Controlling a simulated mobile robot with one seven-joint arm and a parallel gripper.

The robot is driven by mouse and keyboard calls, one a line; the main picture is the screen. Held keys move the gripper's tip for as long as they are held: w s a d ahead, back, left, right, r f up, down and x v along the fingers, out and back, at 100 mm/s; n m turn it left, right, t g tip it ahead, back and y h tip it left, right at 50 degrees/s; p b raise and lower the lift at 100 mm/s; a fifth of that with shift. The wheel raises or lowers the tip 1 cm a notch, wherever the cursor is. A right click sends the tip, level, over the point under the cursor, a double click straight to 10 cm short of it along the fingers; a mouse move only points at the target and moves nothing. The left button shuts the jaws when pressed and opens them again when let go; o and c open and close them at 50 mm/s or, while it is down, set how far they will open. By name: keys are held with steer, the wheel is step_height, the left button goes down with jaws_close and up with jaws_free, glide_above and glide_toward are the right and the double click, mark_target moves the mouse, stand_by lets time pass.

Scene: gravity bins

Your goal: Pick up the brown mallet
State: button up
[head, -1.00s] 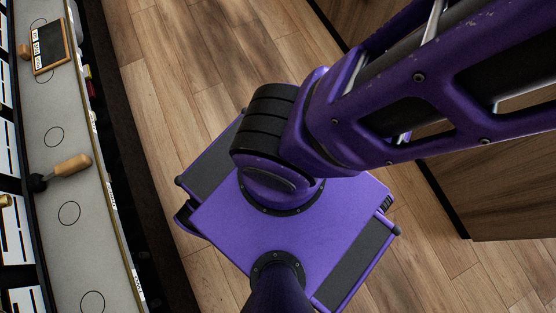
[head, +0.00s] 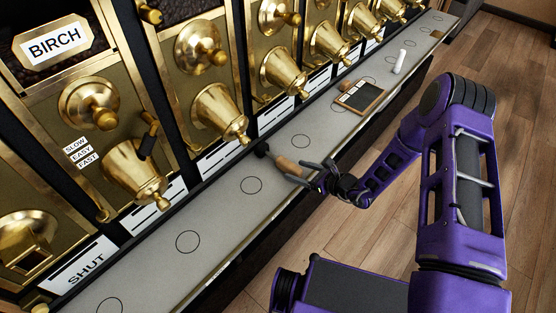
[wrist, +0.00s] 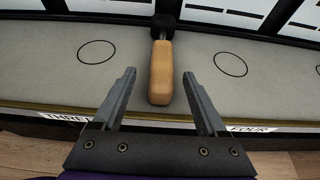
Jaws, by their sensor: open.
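The mallet has a tan-brown wooden handle (head: 287,166) and a dark head (head: 262,150). It lies on the grey shelf below the brass bins, its head toward the bins and its handle toward the front edge. In the wrist view the handle (wrist: 161,72) points straight at me, with the dark head (wrist: 163,22) beyond it. My gripper (head: 316,172) is open at the handle's near end. In the wrist view its two fingers (wrist: 159,76) stand on either side of the handle's near end, with a gap on both sides.
The grey shelf (head: 223,209) has several printed circles and a front rim. A small framed slate (head: 359,97) and a white cylinder (head: 400,61) lie farther along it. Brass spouts (head: 220,112) overhang the back of the shelf. Wooden floor (head: 430,175) lies to the right.

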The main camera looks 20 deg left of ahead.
mark_target(285, 165)
steer(key=x, duration=0.6)
steer(key=shift+w+a+r+b, duration=0.1)
steer(key=shift+w+a+b, duration=0.1)
steer(key=shift+a+b, duration=0.1)
steer(key=shift+d, duration=0.1)
jaws_close()
stand_by(1.1)
